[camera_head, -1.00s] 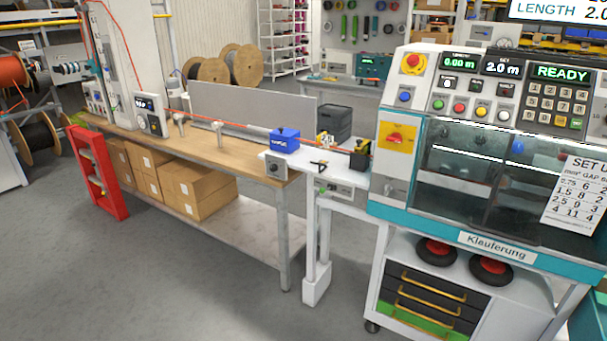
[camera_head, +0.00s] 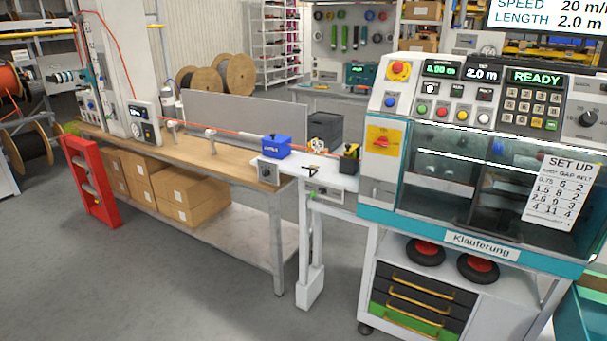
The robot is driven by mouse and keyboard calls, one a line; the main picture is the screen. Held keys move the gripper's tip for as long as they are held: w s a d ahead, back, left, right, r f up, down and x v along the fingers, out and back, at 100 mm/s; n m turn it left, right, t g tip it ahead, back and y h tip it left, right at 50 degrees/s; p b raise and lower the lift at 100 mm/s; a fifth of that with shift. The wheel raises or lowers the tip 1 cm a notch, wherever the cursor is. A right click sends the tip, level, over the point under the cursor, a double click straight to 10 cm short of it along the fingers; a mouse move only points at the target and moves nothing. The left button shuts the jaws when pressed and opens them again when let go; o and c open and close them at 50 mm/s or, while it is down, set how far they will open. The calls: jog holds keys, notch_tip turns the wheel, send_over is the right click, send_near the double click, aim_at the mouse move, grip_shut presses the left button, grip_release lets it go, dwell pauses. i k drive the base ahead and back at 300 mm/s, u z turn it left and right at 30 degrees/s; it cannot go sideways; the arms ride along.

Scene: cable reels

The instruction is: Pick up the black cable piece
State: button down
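I cannot pick out a loose black cable piece in this view. An orange cable (camera_head: 235,132) runs along the workbench towards the cutting machine, through a blue block (camera_head: 277,146) on a small white table (camera_head: 322,179). A small black tool-like item (camera_head: 310,169) lies on that white table; it is too small to identify. A black and yellow part (camera_head: 349,158) sits at the machine's entry. My gripper does not show in the view.
A wooden workbench (camera_head: 225,165) with cardboard boxes (camera_head: 187,200) beneath stands left of the machine (camera_head: 470,150). A red frame (camera_head: 90,182) stands at the bench's left end. A drawer cabinet (camera_head: 415,300) is under the machine. The grey floor (camera_head: 150,285) in front is clear.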

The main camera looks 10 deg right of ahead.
aim_at(306, 168)
jog(key=z, duration=0.1)
jog(key=i, duration=0.95)
jog(key=z, duration=0.4)
jog(key=k, duration=0.2)
jog(key=u, duration=3.2)
